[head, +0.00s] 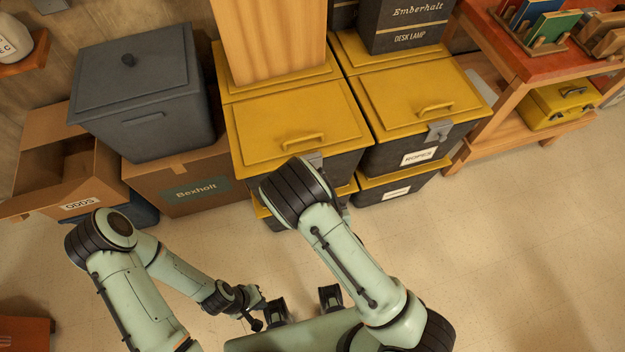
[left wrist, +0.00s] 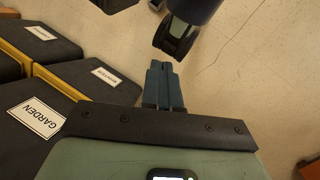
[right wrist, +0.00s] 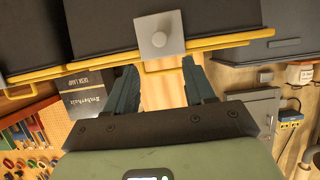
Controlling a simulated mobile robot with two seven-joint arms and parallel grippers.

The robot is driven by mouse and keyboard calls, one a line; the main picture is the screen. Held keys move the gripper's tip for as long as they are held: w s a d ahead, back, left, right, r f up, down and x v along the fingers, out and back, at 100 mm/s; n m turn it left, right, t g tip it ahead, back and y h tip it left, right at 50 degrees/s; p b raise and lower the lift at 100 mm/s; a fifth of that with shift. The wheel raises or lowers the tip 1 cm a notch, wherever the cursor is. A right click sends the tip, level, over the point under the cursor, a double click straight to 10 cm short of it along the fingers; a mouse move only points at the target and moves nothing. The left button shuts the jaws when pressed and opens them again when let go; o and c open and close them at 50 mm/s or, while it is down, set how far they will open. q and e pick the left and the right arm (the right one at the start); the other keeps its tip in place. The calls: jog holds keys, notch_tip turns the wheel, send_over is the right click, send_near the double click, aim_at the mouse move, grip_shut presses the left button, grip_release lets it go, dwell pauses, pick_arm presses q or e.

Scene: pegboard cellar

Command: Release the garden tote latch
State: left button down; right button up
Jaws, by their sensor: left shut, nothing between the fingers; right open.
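The garden tote (head: 270,108) is a dark tote with a yellow lid and handle, in the middle of the head view. Its grey latch (head: 315,160) is mostly hidden there by my right arm. In the right wrist view, upside down, the latch (right wrist: 158,35) is a square plate over the yellow rim. My open right gripper (right wrist: 161,86) has its fingers apart on either side of the latch's line; contact cannot be told. A GARDEN label (left wrist: 38,117) shows in the left wrist view. My left gripper (head: 256,320) is shut and empty, low and away from the totes.
The ropes tote (head: 400,100), with its own latch (head: 438,131), stands to the right. Cardboard boxes and a grey bin (head: 140,95) stand left. A shelf (head: 500,50) is at right. The floor in front is open.

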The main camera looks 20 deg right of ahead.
pick_arm(q)
notch_tip(320, 180, down, 11)
jog(key=b, duration=1)
jog(key=shift+r+t+b, duration=0.15)
jog(key=shift+t+b, duration=0.15)
pick_arm(e)
jog(key=x, duration=1)
jog(key=shift+w, duration=0.25)
jog(key=shift+f, duration=0.15)
grip_shut()
